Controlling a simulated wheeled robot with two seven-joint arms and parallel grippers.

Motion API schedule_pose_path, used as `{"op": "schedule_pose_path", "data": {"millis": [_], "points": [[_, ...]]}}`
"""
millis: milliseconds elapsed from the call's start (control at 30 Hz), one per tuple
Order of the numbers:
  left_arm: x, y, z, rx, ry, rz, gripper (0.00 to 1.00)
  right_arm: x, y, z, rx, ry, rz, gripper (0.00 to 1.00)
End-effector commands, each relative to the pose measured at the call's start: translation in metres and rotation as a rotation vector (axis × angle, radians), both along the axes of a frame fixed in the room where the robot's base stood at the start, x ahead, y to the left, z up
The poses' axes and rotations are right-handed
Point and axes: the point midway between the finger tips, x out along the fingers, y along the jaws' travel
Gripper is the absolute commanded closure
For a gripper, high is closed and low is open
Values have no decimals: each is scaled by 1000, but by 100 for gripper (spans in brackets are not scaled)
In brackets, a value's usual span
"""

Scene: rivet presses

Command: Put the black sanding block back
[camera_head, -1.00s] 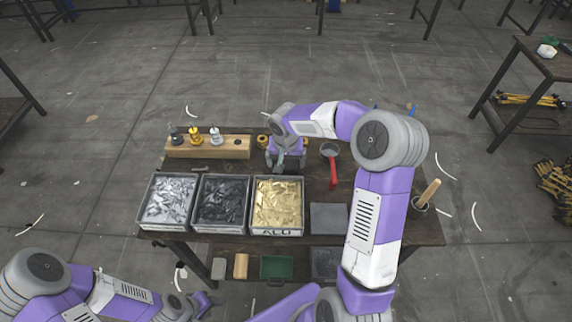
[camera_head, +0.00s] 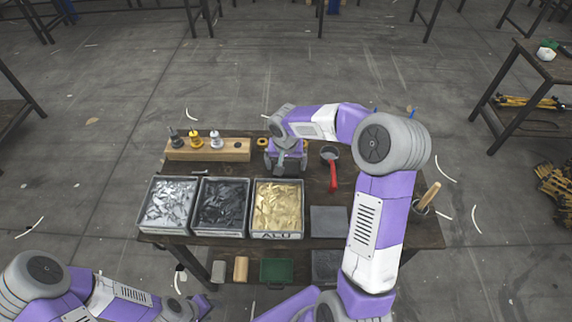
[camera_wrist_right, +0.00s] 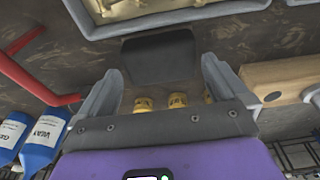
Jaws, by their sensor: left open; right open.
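The black sanding block (camera_wrist_right: 158,58) lies on the dark worktop in the right wrist view, just beyond and between the fingertips. My right gripper (camera_wrist_right: 160,82) is open and empty, with one finger to each side of the block's near end; I see no contact. In the head view my right gripper (camera_head: 286,168) is over the bench behind the tray of gold pieces, and the block cannot be made out there. My left gripper (camera_head: 200,303) is open and empty at the lower left, in front of the bench.
Trays of silver (camera_head: 168,206), dark (camera_head: 222,206) and gold pieces (camera_head: 277,208) line the front. A wooden rack (camera_head: 205,153) stands behind left. A red-handled tool (camera_head: 333,175) lies right of the right gripper. A grey plate (camera_head: 329,219) sits right of the trays.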

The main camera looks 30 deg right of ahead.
Motion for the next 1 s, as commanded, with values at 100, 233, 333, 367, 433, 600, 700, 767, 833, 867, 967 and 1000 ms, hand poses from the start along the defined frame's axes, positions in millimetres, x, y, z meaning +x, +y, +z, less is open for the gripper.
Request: {"op": "schedule_pose_path", "data": {"millis": [100,233,333,367,433,600,700,767,833,867,967,1000], "points": [[0,0,10,0,0,0,57,-3,2,31,-2,-5,-1,0],[0,0,17,0,0,0,57,-6,4,60,-1,-5,-1,0],[0,0,21,0,0,0,57,-9,6,77,0,-5,0,0],[0,0,22,0,0,0,57,-10,6,82,0,-4,0,0],[0,0,23,0,0,0,57,-11,7,90,-1,-3,0,0],[0,0,25,0,0,0,57,-13,8,99,1,-1,0,0],[0,0,25,0,0,0,57,-13,8,100,1,0,0,0],[0,0,25,0,0,0,57,-13,8,100,1,0,0,0],[0,0,25,0,0,0,57,-13,8,100,1,-1,0,0],[0,0,25,0,0,0,57,-13,8,100,1,-1,0,0],[0,0,25,0,0,0,57,-13,8,100,1,-1,0,0],[0,0,25,0,0,0,57,-13,8,100,1,-1,0,0]]}}
